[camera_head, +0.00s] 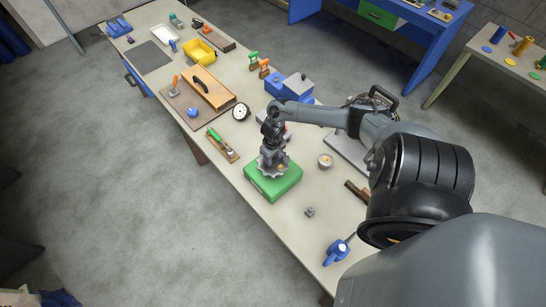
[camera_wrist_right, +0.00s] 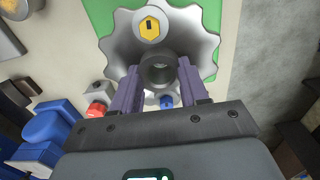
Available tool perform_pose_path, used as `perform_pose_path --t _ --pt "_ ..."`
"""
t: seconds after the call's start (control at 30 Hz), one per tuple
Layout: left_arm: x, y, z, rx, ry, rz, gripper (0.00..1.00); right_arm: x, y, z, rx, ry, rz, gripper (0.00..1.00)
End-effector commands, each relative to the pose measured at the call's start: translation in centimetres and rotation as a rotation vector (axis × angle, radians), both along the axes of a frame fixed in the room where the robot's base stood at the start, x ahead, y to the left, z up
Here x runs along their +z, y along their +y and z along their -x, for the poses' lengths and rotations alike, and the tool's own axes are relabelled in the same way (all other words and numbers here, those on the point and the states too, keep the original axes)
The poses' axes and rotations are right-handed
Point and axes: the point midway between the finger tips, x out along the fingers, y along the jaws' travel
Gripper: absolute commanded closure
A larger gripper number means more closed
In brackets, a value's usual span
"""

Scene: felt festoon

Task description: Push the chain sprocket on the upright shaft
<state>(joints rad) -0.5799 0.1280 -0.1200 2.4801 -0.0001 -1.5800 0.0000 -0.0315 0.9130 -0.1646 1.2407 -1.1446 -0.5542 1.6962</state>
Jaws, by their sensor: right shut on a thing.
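The chain sprocket (camera_head: 265,171) is a grey toothed disc over the green block (camera_head: 272,188). In the right wrist view the sprocket (camera_wrist_right: 203,45) shows rounded teeth, a raised round hub (camera_wrist_right: 161,70) with a dark bore and a yellow six-sided mark (camera_wrist_right: 150,28). My right gripper (camera_head: 272,155) points down over the block. In the wrist view its two purple-grey fingers (camera_wrist_right: 158,85) are shut on the sprocket's hub from both sides. The upright shaft is not clearly visible, and I cannot tell how far the sprocket sits above the block. My left gripper is not in view.
A small grey nut-like part (camera_head: 310,211) and a blue tool (camera_head: 336,252) lie nearer on the bench.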

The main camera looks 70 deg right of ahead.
Motion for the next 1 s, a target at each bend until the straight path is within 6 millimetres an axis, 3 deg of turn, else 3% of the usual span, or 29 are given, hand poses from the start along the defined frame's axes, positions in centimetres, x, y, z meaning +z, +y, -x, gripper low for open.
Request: perform_pose_path --t 1.0 --pt "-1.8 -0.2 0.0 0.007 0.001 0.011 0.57 -3.0 0.0 0.0 0.000 -0.001 0.001 1.00"
